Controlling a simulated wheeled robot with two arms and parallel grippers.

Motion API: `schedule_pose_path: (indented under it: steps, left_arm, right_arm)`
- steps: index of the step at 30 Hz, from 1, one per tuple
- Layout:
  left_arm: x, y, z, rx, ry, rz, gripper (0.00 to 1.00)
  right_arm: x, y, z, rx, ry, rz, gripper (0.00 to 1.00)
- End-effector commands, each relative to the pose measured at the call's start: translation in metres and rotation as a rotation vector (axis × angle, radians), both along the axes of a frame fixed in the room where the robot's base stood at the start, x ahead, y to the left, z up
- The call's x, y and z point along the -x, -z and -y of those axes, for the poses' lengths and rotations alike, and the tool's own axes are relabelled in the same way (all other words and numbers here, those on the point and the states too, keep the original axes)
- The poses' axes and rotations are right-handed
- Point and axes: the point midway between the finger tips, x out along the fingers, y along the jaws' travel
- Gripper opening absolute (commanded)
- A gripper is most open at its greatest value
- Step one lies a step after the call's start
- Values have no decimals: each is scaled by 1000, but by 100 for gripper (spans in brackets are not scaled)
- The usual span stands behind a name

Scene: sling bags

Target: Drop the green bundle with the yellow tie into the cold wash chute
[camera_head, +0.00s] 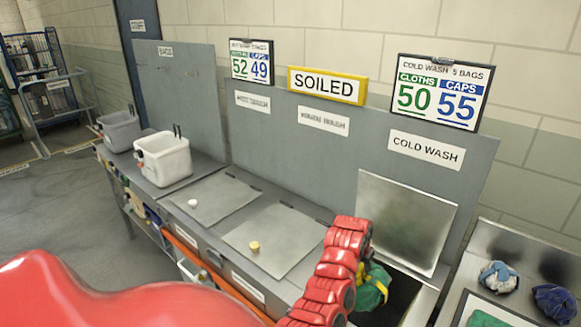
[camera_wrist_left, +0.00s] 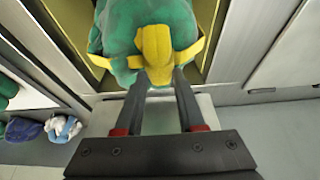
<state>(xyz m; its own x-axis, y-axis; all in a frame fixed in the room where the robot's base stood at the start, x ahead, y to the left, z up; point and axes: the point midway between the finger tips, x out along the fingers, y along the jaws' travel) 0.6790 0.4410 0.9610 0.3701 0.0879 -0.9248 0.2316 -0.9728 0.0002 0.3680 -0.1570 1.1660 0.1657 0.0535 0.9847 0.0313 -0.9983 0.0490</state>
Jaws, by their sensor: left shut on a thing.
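The green bundle (camera_head: 373,287) with its yellow tie is in my left gripper, partly behind my red arm in the head view. In the left wrist view the green bundle (camera_wrist_left: 118,30) hangs between the fingertips of my left gripper (camera_wrist_left: 160,78), which are shut at the yellow tie (camera_wrist_left: 158,50). The cold wash chute (camera_head: 398,303) is a dark opening with its metal lid (camera_head: 405,220) raised, under the COLD WASH label. The bundle is at or over this opening; its exact height is unclear. My right gripper is not in view.
Two closed lids with a white knob (camera_head: 193,203) and a yellow knob (camera_head: 254,246) lie to the left. Two bins (camera_head: 163,160) stand farther left. A side tray at right holds a white-blue bundle (camera_head: 498,277), a dark blue bundle (camera_head: 555,303) and a green one (camera_head: 485,319).

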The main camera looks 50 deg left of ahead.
Motion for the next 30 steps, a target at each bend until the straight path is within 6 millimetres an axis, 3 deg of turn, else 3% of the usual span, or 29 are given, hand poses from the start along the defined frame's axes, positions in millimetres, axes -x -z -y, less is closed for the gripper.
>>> schedule_pose_path:
  steps: [9,10,15,25,30]
  left_arm:
    - [0,3,-1,-1,-1,3,0]
    - [0,3,-1,-1,-1,3,44]
    - [0,3,-1,-1,0,2,73]
    - [0,3,-1,-2,-1,2,73]
    - [3,-8,-1,-5,-2,6,73]
  right_arm:
    - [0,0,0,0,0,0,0]
    - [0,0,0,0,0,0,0]
    - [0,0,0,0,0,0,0]
    - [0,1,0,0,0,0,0]
    - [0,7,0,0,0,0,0]
